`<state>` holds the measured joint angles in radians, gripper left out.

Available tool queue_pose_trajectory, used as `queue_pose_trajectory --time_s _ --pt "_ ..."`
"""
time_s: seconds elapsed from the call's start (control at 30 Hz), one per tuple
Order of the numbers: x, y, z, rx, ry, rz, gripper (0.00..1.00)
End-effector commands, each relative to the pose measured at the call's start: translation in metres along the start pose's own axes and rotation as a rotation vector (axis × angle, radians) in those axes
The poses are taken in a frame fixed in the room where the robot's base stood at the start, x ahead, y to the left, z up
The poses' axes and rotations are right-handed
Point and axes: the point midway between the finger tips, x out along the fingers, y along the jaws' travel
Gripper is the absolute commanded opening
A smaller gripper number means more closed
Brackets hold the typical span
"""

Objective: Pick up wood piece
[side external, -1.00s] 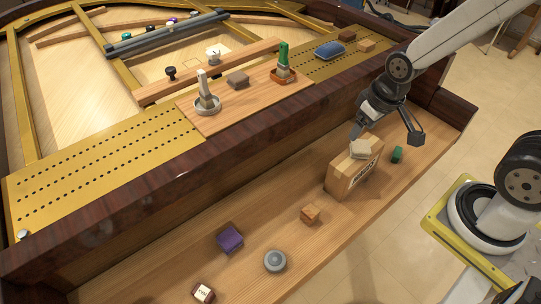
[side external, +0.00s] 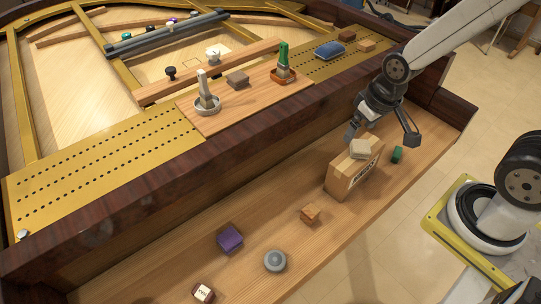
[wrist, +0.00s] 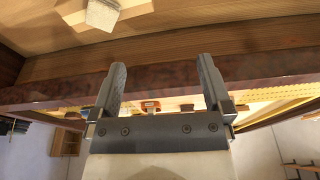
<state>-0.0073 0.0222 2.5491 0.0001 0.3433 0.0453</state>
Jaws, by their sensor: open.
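My gripper (side external: 381,137) is open and empty above the right part of the wooden shelf, over the wooden box and the green block. In the wrist view its two fingers (wrist: 162,75) stand apart with nothing between them. A small wooden cube (side external: 311,214) lies on the shelf, left of and nearer than the box. Other wooden pieces are a brown block (side external: 238,79) on the upper board and two blocks (side external: 366,46) at the back. I cannot tell which one the task names.
The labelled wooden box (side external: 344,183) stands upright with a pale block (side external: 359,149) on top, also in the wrist view (wrist: 102,15). A green block (side external: 397,154), purple cube (side external: 230,237) and grey round piece (side external: 275,261) lie on the shelf. A dark raised edge (side external: 180,172) runs behind.

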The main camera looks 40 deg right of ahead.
Motion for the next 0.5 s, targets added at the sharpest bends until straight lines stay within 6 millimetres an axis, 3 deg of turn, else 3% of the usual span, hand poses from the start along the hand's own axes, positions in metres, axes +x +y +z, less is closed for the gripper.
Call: queue_pose_trajectory --time_s 0.27,0.5 --pt "0.028 -0.014 -0.009 0.217 -0.041 -0.002 1.0" --pt "0.067 -0.032 -0.014 0.503 -0.089 0.013 1.0"
